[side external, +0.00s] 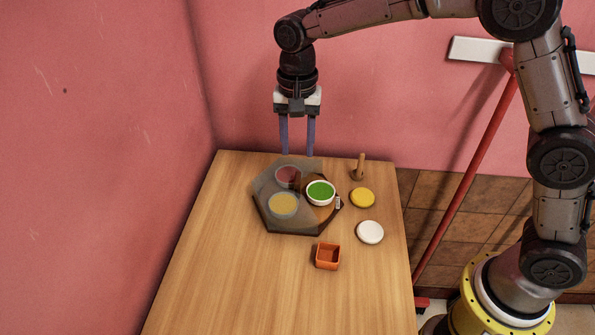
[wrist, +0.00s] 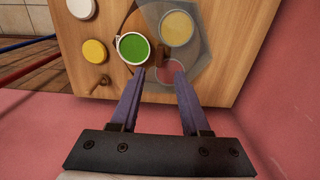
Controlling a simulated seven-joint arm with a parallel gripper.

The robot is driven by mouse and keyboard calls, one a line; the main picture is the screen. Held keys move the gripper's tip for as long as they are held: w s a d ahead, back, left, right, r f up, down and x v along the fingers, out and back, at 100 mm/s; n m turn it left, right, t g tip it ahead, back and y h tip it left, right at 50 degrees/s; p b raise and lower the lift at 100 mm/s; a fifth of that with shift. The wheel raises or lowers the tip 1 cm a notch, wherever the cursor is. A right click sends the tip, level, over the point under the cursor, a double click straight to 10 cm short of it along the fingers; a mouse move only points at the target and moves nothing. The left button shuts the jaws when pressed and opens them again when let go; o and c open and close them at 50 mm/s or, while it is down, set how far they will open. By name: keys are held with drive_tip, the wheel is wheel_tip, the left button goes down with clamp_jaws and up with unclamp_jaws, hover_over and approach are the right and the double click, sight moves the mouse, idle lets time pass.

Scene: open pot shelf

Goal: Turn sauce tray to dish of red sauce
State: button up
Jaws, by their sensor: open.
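The sauce tray (side external: 268,228) is a dark, many-sided tray on the table, with a translucent cover over most of it. A dish of green sauce (side external: 320,192) shows uncovered at its right side. The dish of red sauce (side external: 287,177) is under the cover at the back, and a dish of yellow sauce (side external: 283,204) is under it at the front. My gripper (side external: 298,153) is open and empty above the back edge of the tray. In the wrist view its fingers (wrist: 160,80) point toward the tray, with the red dish (wrist: 171,73) seen between them.
A wooden peg (side external: 358,168), a yellow disc (side external: 362,198) and a white disc (side external: 370,232) stand right of the tray. An orange square cup (side external: 328,257) is in front. Pink walls (side external: 95,150) bound the left and back. The table's (side external: 230,290) front left is clear.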

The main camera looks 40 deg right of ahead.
sight(297, 177)
wheel_tip(297, 177, down, 8)
drive_tip(key=shift+f, duration=0.1)
idle(0.4)
clamp_jaws()
idle(1.2)
